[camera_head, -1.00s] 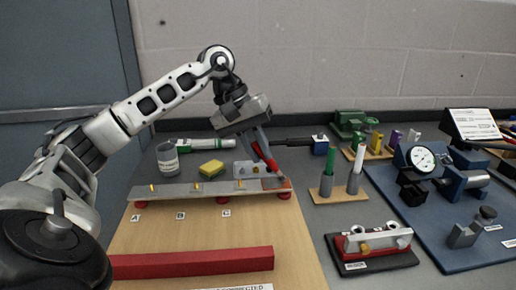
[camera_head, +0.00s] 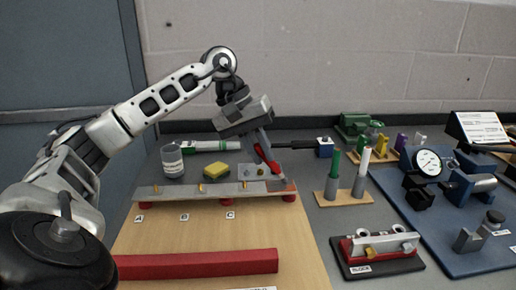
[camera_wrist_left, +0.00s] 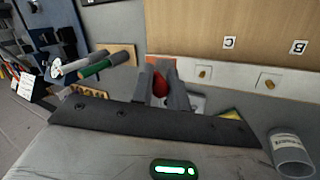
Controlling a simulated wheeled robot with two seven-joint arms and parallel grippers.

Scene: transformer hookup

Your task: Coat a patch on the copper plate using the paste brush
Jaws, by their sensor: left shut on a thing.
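My left gripper (camera_head: 264,150) is shut on the red-handled paste brush (camera_head: 266,158), which tilts down to the right. In the left wrist view, the gripper (camera_wrist_left: 163,98) has the red handle (camera_wrist_left: 160,84) between its fingers. The brush's lower end is at the right end of a long grey bar; contact cannot be told. That end looks reddish, likely the copper plate (camera_head: 288,187), and also shows as a reddish patch in the left wrist view (camera_wrist_left: 160,61). The gripper partly hides this area. A grey labelled jar (camera_head: 172,162) stands behind the bar. My right gripper is not in view.
The grey bar (camera_head: 165,192) has several brass studs and sits on red supports. A yellow sponge (camera_head: 216,170) lies behind it. A stand with green and white pens (camera_head: 343,197) is close on the right.

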